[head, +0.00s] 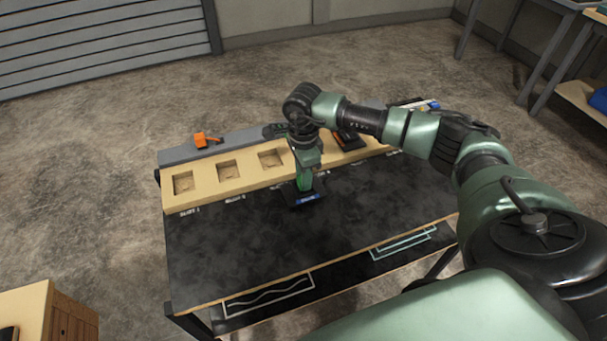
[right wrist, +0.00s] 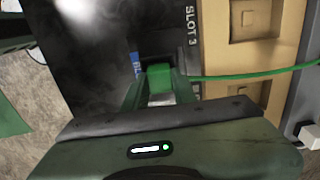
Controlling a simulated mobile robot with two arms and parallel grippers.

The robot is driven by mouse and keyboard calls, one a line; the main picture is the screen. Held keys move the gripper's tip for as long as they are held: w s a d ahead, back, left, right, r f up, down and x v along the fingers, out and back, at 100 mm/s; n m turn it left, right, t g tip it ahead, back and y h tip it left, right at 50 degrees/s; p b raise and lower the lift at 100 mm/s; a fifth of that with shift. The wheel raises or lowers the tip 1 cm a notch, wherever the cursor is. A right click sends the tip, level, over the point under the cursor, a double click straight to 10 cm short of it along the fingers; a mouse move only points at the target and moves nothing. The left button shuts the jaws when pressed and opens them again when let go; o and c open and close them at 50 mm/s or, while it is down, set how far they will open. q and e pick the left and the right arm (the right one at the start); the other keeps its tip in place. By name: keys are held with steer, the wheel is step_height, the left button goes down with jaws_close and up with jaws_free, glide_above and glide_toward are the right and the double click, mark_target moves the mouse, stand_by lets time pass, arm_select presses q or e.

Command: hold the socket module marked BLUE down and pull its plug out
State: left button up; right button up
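A dark socket module (head: 311,190) with a blue label lies on the black table top in front of the wooden slot rail. In the right wrist view its blue label (right wrist: 136,62) is partly covered, and only some letters show. A green plug (right wrist: 160,78) stands at the module, with a green cable (right wrist: 245,76) running off to the right. My right gripper (right wrist: 160,84) comes from above, its fingers closed against both sides of the plug. It also shows in the head view (head: 304,180). How deep the plug sits is hidden. My left gripper is not in view.
The wooden rail (head: 205,178) has several square recesses, three visibly empty. An orange part (head: 203,140) sits on the grey ledge behind. A dark and orange module (head: 347,140) is partly behind my right arm. The front of the black table top (head: 245,245) is clear.

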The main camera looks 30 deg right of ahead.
jaws_close()
steer(key=o, duration=0.9)
jaws_free()
